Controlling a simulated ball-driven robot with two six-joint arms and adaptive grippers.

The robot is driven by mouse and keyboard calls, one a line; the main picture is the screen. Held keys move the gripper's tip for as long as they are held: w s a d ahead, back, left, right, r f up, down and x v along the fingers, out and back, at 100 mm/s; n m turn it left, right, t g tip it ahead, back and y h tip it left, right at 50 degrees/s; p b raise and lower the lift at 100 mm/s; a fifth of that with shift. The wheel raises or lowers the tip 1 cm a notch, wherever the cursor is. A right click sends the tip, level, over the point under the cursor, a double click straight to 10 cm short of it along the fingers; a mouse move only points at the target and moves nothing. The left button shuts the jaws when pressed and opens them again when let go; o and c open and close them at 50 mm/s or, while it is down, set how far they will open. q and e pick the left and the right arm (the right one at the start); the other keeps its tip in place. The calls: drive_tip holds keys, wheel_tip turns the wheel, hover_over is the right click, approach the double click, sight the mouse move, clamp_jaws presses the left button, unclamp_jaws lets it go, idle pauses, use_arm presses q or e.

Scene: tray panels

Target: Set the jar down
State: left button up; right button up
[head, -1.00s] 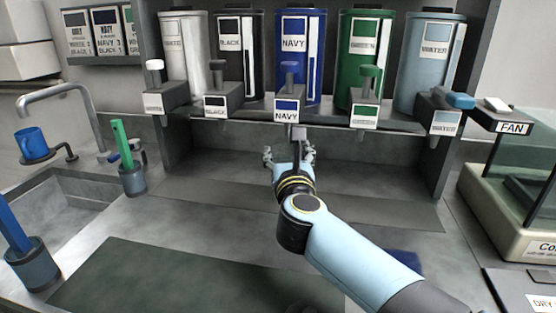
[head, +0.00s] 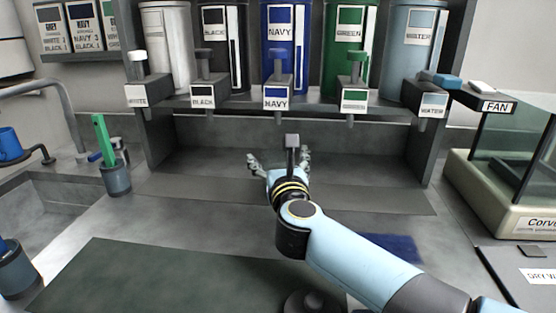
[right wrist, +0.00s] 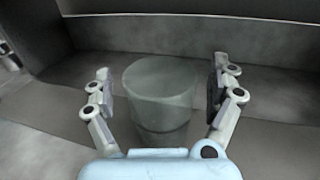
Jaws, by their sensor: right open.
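The jar (right wrist: 158,95) is a cloudy grey-green see-through cylinder in the right wrist view. It looks upright on the grey bench, between the two fingers of my right gripper (right wrist: 162,70). In the head view my right gripper (head: 279,160) is open, low in the bay under the navy tap (head: 277,95). I cannot make out the jar clearly there. My left gripper is not in view.
White, black, green and water taps (head: 419,103) line the shelf beside the navy one. A cup with a green handle (head: 117,180) stands left. A glass-sided box (head: 500,195) stands right.

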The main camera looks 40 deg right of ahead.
drive_tip(key=shift+r, duration=0.2)
drive_tip(key=b+v, duration=0.1)
drive_tip(key=v, duration=1)
drive_tip(key=shift+f+b, duration=0.15)
drive_tip(key=shift+b, duration=0.15)
drive_tip(key=shift+s+a, duration=0.35)
drive_tip(key=shift+s, duration=0.05)
